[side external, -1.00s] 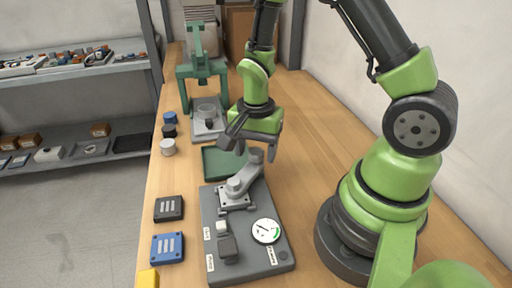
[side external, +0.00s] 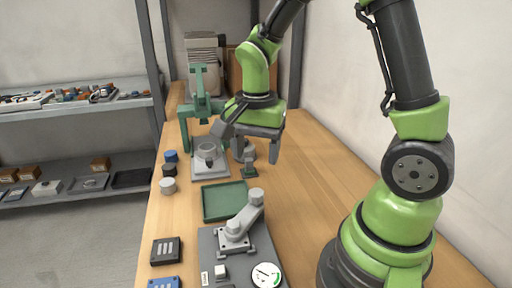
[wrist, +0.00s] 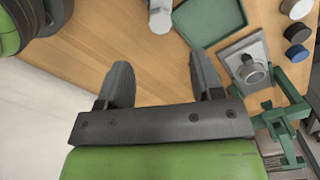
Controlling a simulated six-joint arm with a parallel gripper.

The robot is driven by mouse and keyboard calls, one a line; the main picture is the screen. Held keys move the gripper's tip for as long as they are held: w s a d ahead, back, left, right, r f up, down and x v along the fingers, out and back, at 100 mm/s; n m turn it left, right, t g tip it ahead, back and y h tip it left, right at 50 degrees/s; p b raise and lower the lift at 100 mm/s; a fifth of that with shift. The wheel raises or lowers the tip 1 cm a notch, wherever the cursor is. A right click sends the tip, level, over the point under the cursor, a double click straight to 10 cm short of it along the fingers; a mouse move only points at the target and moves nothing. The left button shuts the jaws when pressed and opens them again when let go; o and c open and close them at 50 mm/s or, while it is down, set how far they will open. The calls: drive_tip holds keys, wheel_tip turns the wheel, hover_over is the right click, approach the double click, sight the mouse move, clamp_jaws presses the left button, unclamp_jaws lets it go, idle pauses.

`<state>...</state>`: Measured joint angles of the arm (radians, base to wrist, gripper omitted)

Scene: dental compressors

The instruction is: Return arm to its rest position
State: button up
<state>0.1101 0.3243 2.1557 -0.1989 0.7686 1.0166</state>
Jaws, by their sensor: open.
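My gripper (side external: 248,145) is open and empty above the wooden bench, fingers pointing down. In the wrist view its two dark fingers (wrist: 162,68) are spread with only bare wood between them. In the side view it hangs beyond the green tray (side external: 225,202), in front of the green press (side external: 202,105). It is apart from the grey jointed lever (side external: 243,222) on the grey gauge panel (side external: 208,243). The lever's end (wrist: 160,17) shows at the top of the wrist view.
Several round caps (side external: 168,186) and a black block (side external: 166,250) line the left edge. A shelf (side external: 75,107) stands left.

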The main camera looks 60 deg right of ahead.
drive_tip(key=shift+r, duration=0.15)
drive_tip(key=s+a+r+n+t+y, duration=0.1)
drive_tip(key=s+a+r+n+t, duration=0.1)
drive_tip(key=s+r+n, duration=0.3)
drive_tip(key=s+a+r+n+t+y, duration=0.1)
drive_tip(key=s+a+r+n+t, duration=0.2)
drive_tip(key=s+r+n+t, duration=0.2)
wheel_tip(320, 180, up, 3)
drive_tip(key=shift+s+a+r+n, duration=0.1)
drive_tip(key=shift+s+a+n, duration=0.15)
drive_tip(key=shift+n, duration=0.35)
